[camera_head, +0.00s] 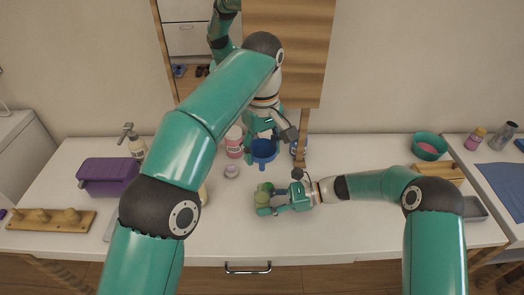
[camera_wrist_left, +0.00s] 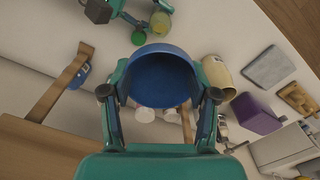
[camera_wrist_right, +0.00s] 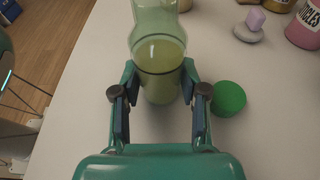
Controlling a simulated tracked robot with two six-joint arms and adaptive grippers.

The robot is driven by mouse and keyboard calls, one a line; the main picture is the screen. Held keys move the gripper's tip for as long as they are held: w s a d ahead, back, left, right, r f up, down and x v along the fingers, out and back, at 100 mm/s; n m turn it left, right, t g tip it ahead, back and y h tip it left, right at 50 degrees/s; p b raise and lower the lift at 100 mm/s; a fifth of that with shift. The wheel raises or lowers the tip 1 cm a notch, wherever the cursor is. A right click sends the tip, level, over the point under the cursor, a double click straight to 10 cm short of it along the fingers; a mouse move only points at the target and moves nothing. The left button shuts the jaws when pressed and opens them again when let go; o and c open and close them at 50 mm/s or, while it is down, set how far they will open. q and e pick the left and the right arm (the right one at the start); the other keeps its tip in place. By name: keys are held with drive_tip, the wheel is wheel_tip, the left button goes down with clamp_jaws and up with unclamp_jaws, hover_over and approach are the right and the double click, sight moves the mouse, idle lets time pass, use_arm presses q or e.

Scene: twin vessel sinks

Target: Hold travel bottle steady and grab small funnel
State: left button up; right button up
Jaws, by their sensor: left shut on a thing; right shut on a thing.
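The small funnel (camera_head: 264,151) is blue, with a wide mouth and a short spout pointing down in the head view. My left gripper (camera_head: 262,130) is shut on it, above the back of the counter; the funnel's round mouth fills the middle of the left wrist view (camera_wrist_left: 160,75). The travel bottle (camera_wrist_right: 158,60) is clear green with yellow-green liquid inside. It stands on the counter, and my right gripper (camera_wrist_right: 160,92) is shut around its body. In the head view the bottle (camera_head: 262,196) is nearer the front than the funnel. A green cap (camera_wrist_right: 228,98) lies beside the bottle.
A pink bottle (camera_head: 234,141) and a soap dish (camera_head: 231,172) stand left of the funnel. A purple box (camera_head: 108,173), pump bottle (camera_head: 132,141) and pegged board (camera_head: 50,219) are at left. A green bowl (camera_head: 430,145) and grey tray (camera_head: 475,208) are at right.

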drive_tip(key=o, duration=0.9)
drive_tip(key=shift+d, duration=0.1)
